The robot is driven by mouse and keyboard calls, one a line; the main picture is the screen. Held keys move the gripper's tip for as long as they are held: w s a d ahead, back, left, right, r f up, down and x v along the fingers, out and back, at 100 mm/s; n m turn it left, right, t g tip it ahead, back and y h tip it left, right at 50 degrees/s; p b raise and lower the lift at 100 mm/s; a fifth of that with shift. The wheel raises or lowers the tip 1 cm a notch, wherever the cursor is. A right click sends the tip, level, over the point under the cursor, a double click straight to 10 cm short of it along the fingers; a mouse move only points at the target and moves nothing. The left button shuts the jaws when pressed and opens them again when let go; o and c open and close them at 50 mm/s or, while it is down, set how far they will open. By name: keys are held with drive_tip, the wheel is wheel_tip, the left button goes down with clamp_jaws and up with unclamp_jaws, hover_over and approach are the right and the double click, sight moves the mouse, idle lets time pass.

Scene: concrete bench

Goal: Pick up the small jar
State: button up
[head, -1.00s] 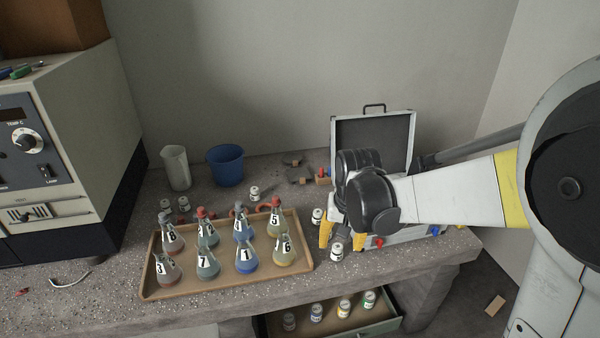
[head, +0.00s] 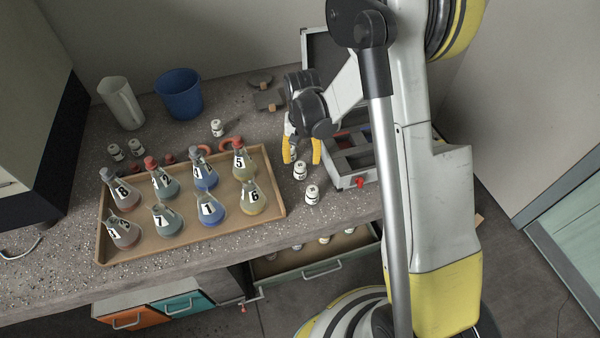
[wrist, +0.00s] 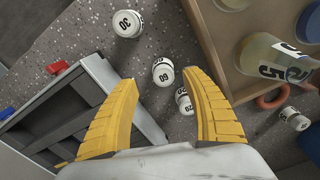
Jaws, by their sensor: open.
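Several small white jars with dark-numbered labels stand on the bench. One jar (head: 300,170) is just in front of my open gripper (head: 301,156); a second jar (head: 312,194) stands nearer the bench's front edge. In the wrist view a jar marked 60 (wrist: 162,70) lies between the yellow fingertips of my gripper (wrist: 160,78), with space on both sides. A jar marked 30 (wrist: 127,23) is beyond it, and another jar (wrist: 183,100) is close to the right finger, partly covered by it. My gripper holds nothing.
A brown tray (head: 115,254) of numbered flasks is left of the jars. An open case (head: 350,182) with compartments stands close on the right. A blue bucket (head: 180,95) and a beaker (head: 121,103) are behind. An open drawer (head: 312,268) with jars is below.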

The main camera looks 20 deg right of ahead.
sight(300, 165)
drive_tip(key=f+b, duration=0.1)
drive_tip(key=f, duration=0.2)
drive_tip(key=f+b, duration=0.1)
drive_tip(key=shift+w+a+f+b, duration=0.1)
drive_tip(key=shift+w+f+b, duration=0.2)
drive_tip(key=shift+w+f, duration=0.1)
drive_tip(key=shift+r, duration=0.1)
clamp_jaws()
